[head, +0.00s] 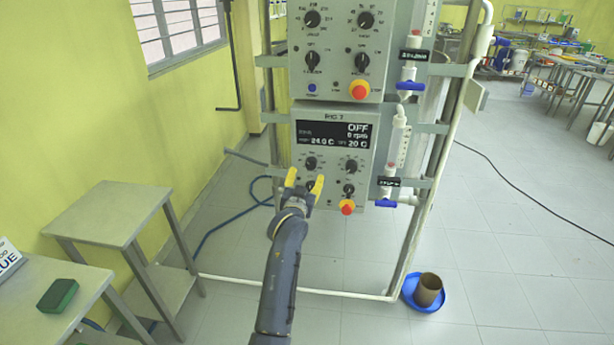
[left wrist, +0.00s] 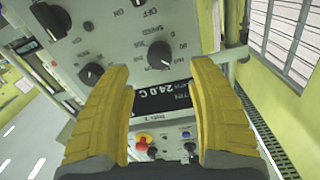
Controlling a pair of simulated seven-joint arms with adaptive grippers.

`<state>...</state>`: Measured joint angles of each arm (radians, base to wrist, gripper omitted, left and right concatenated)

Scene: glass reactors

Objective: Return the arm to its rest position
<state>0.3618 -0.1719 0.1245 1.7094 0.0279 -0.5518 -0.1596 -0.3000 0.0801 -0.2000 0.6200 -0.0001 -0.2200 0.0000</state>
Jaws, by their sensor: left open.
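My left arm reaches up from the bottom of the head view. Its left gripper (head: 305,181) has yellow fingers spread apart with nothing between them. It is in front of the lower-left part of the lower control box (head: 334,187), over its knobs. I cannot tell whether it touches the box. In the left wrist view the gripper (left wrist: 160,68) is open, with the box's dark display (left wrist: 163,98) and a knob (left wrist: 160,54) between and beyond the fingers. The fingers hide part of the panel. My right gripper is not in view.
An upper control box (head: 336,50) hangs above on the metal frame (head: 452,110). Blue-handled valves (head: 386,203) are to the right. Small tables (head: 110,212) are at left. Floor at right is mostly clear.

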